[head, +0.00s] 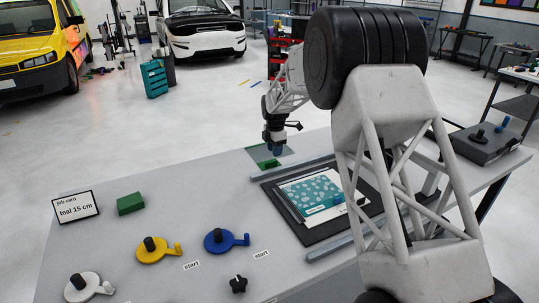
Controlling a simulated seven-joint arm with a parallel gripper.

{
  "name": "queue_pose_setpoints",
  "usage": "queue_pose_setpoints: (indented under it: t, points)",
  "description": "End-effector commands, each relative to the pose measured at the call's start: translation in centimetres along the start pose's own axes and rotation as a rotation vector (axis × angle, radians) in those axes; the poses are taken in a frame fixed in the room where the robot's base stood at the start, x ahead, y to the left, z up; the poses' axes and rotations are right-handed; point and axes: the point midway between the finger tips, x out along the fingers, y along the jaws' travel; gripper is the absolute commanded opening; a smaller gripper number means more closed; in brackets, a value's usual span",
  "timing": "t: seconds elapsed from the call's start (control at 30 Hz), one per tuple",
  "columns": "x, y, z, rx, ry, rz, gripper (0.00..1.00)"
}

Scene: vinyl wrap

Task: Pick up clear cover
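I cannot clearly make out a clear cover. A dark greyish panel (287,153) with green patches lies at the table's far edge, directly below my gripper. It could be see-through, but I cannot tell. My gripper (276,151) points down just above this panel, with a bluish part at its tip. The gripper is small and dark here, so its fingers and any contact with the panel are unclear. A teal patterned sheet (311,190) lies on a black mat (304,234) at the table's middle right, partly hidden by my arm.
A green block (130,204) and a job card reading "teal 15 cm" (75,207) stand at the left. Yellow (154,250), blue (224,241) and white (84,288) cranks and a black knob (238,284) are nearer. Metal rails (329,247) border the mat. The table's left centre is clear.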

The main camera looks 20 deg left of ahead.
Motion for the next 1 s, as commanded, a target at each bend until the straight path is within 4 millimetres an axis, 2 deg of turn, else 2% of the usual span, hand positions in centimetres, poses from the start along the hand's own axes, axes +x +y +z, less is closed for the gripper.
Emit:
queue_pose_setpoints:
  t: [0.13, 0.57, 1.0]
  points:
    - [0.9, 0.0, 0.0, 0.000, 0.000, -0.001, 0.36]
    - [1.4, 0.1, 0.0, 0.000, 0.000, -0.001, 0.36]
    - [5.7, 0.6, -0.1, 0.000, 0.000, -0.001, 0.36]
